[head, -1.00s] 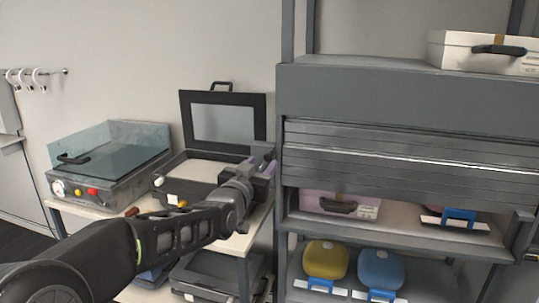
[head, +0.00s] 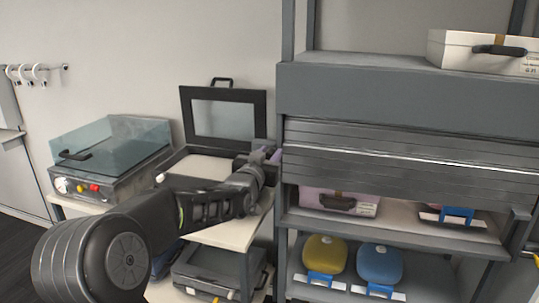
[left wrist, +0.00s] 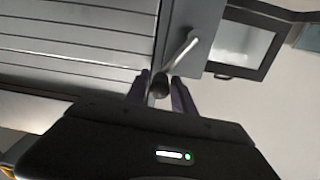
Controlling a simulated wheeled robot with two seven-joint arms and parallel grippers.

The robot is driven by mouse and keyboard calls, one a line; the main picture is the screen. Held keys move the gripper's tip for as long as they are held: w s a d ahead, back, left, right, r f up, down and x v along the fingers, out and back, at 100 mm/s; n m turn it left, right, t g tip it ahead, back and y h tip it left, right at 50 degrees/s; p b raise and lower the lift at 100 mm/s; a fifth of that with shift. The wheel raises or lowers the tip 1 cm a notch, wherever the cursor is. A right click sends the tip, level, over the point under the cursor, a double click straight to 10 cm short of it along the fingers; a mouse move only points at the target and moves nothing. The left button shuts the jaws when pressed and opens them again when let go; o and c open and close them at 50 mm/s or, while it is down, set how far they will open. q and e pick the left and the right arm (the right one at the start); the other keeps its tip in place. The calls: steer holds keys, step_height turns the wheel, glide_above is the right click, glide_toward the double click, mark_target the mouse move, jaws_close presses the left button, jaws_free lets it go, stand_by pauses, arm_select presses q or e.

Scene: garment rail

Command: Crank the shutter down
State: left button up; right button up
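The grey slatted shutter (head: 390,151) hangs partly lowered in the front of the rack; open space shows below its bottom edge. It also shows in the left wrist view (left wrist: 75,45). In that view a metal crank (left wrist: 181,50) juts from the grey side post and ends in a dark knob (left wrist: 160,89). My left gripper (head: 270,155) is at the rack's left side. Its two purple fingers (left wrist: 160,84) lie close on both sides of the knob and appear shut on it. In the head view the arm hides the crank. My right gripper is not in view.
A pale purple case (head: 338,201) sits on the shelf under the shutter. Yellow (head: 324,254) and blue (head: 380,264) containers stand on the shelf below. An open black-lidded case (head: 224,121) and a clear-lidded machine (head: 112,158) stand left of the rack, near my left arm.

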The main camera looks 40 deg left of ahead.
arm_select(q)
jaws_close()
stand_by(1.0)
